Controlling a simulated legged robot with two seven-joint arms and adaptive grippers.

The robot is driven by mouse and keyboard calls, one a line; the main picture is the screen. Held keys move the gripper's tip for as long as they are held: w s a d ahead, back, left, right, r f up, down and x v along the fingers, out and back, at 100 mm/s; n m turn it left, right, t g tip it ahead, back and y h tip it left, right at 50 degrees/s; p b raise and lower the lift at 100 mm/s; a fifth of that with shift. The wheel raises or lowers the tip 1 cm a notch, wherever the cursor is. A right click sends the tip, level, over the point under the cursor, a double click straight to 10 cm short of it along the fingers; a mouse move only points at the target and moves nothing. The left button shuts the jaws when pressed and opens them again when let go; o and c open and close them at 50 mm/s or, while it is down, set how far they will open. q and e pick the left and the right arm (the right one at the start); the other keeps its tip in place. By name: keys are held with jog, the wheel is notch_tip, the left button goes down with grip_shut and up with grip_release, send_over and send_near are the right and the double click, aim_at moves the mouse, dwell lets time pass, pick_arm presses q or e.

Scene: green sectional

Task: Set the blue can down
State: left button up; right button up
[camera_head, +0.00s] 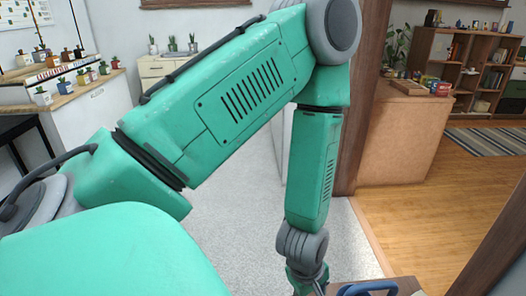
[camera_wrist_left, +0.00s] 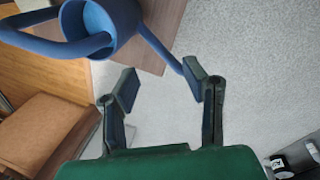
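The blue can (camera_wrist_left: 100,25) is a watering can with a looped handle and a long thin spout. In the left wrist view it is at the top, over or on a brown wooden surface (camera_wrist_left: 153,58); contact with that surface is unclear. In the head view only its blue upper part (camera_head: 367,288) shows at the bottom edge. My left gripper (camera_wrist_left: 160,83) is open, its two fingers apart. The spout's end reaches close to the right-hand finger; whether they touch is unclear. Nothing is clearly held between the fingers. My right gripper is not in view.
The wooden surface's edge (camera_head: 408,284) shows at the bottom of the head view. Speckled grey floor (camera_head: 235,240) lies open beside it. A brown cabinet (camera_head: 400,140) and shelves (camera_head: 465,65) stand behind, right. A white counter with potted plants (camera_head: 92,105) is at left.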

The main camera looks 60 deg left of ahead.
pick_arm(q)
jog(key=s+f+m+g, duration=0.1)
jog(key=s+f+m, duration=0.2)
jog(key=s+m, duration=0.3)
jog(key=s+f+m, duration=0.4)
jog(key=s+m, duration=0.3)
jog(key=m, duration=0.4)
jog(key=shift+s+a+m+g, duration=0.15)
jog(key=shift+a+m+g, duration=0.2)
jog(key=shift+m+g, duration=0.05)
